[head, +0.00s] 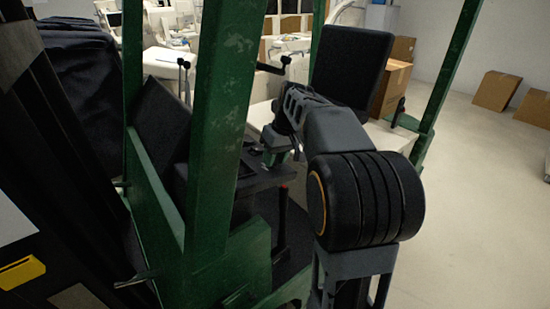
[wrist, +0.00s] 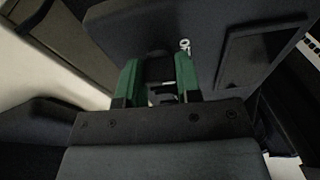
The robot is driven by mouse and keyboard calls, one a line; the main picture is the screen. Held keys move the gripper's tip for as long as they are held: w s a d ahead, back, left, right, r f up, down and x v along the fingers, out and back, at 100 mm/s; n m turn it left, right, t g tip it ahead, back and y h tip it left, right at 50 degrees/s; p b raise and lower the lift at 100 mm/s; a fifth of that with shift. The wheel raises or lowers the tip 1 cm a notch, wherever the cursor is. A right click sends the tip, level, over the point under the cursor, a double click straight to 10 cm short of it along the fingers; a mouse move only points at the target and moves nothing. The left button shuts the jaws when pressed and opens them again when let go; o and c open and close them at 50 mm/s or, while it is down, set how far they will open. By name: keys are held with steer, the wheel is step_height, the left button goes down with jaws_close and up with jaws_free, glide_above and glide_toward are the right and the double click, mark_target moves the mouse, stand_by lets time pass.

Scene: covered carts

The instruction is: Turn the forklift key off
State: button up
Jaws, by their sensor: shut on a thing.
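My gripper (head: 275,152) is at the forklift's dark dashboard (head: 262,181), inside the green frame. In the wrist view its two green fingers (wrist: 160,72) stand a little apart, shut on a dark block-shaped piece (wrist: 160,68) that I take for the forklift key. A small silver ring-like piece (wrist: 185,45) shows just beyond the right fingertip, against the dark panel. The head view does not show the key, and its turn angle cannot be told.
A green post (head: 222,110) of the forklift stands left of my arm. A black seat back (head: 350,62) is behind it. Cardboard boxes (head: 497,91) stand on the open floor at right.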

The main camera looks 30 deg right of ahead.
steer(key=shift+n, duration=0.5)
steer(key=o, duration=0.9)
steer(key=v, duration=1.3)
steer(key=shift+d+r, duration=0.2)
steer(key=shift+r, duration=0.2)
